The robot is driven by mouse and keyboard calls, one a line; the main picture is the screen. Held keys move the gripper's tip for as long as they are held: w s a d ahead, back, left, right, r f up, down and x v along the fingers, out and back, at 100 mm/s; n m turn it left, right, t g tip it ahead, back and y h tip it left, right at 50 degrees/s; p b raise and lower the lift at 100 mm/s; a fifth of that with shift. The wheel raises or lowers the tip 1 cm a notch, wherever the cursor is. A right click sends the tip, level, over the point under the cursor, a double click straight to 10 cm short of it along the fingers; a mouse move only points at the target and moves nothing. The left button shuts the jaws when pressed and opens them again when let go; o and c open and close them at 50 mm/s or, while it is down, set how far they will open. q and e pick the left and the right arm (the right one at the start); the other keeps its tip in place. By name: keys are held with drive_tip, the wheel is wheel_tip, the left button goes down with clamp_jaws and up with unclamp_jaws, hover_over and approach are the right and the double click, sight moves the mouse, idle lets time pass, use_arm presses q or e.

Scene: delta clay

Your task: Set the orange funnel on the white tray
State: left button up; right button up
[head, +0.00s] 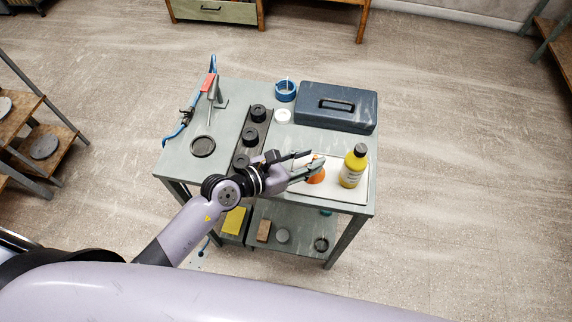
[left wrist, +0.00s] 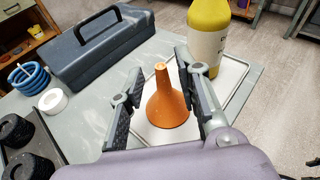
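The orange funnel (head: 316,177) stands upright, narrow end up, on the white tray (head: 335,193) at the table's front right. In the left wrist view the funnel (left wrist: 165,102) is between the two fingers of my left gripper (left wrist: 158,68), with the tray (left wrist: 234,72) visible around its base. My left gripper (head: 314,160) is open. A gap shows between the left finger and the funnel; the right finger looks close, and I cannot tell if it touches. The fingers partly hide the funnel in the head view. My right gripper is not in view.
A yellow bottle (head: 353,168) stands on the tray, right of the funnel. A blue-grey toolbox (head: 337,107) is behind. Blue rings (head: 285,90), a white roll (head: 282,115) and black knobs (head: 250,136) lie left of it. A lower shelf holds small items.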

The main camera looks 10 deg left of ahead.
use_arm(q)
drive_tip(key=b+v, duration=0.1)
drive_tip(key=v, duration=0.8)
drive_tip(key=shift+s+a+r, duration=0.2)
drive_tip(key=shift+a, duration=0.05)
drive_tip(key=shift+r, duration=0.1)
